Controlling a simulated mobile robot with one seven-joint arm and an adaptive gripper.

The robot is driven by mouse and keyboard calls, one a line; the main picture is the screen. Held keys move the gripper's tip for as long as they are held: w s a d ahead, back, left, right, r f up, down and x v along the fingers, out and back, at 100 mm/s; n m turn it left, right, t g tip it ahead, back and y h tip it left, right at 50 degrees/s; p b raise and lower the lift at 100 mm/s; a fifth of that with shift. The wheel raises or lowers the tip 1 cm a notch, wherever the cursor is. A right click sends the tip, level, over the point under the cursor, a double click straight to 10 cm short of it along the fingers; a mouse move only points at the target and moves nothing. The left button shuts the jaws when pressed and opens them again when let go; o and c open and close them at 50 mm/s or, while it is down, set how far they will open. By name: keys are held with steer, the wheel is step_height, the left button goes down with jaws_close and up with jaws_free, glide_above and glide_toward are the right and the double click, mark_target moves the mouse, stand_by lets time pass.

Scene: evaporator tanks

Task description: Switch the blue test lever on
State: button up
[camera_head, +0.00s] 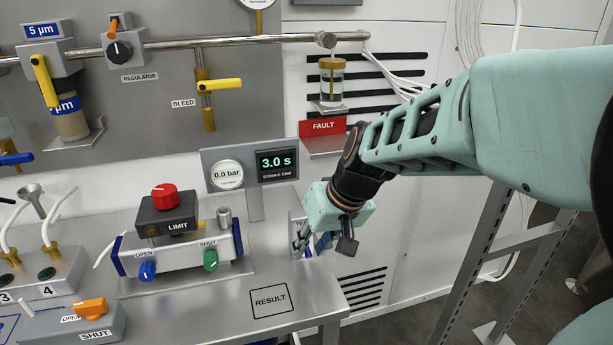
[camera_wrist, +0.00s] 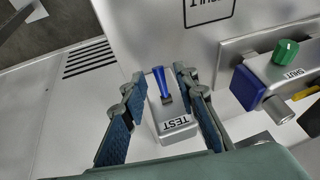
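The blue test lever (camera_wrist: 161,82) stands up from the grey box labelled TEST (camera_wrist: 172,117), in the middle of the wrist view. My gripper (camera_wrist: 158,84) is open, with one finger on each side of the lever. Gaps show between the lever and both fingers. In the head view my gripper (camera_head: 318,246) is down at the TEST box (camera_head: 298,222) on the right part of the steel bench, and it hides most of the box and lever.
The LIMIT unit (camera_head: 180,245), with a red knob and blue and green knobs, stands left of my gripper. A display (camera_head: 276,164) reads 3.0 s beside a 0.0 bar gauge (camera_head: 227,174). A red FAULT sign (camera_head: 322,127) is behind. The bench around the RESULT square (camera_head: 270,300) is clear.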

jaws_close()
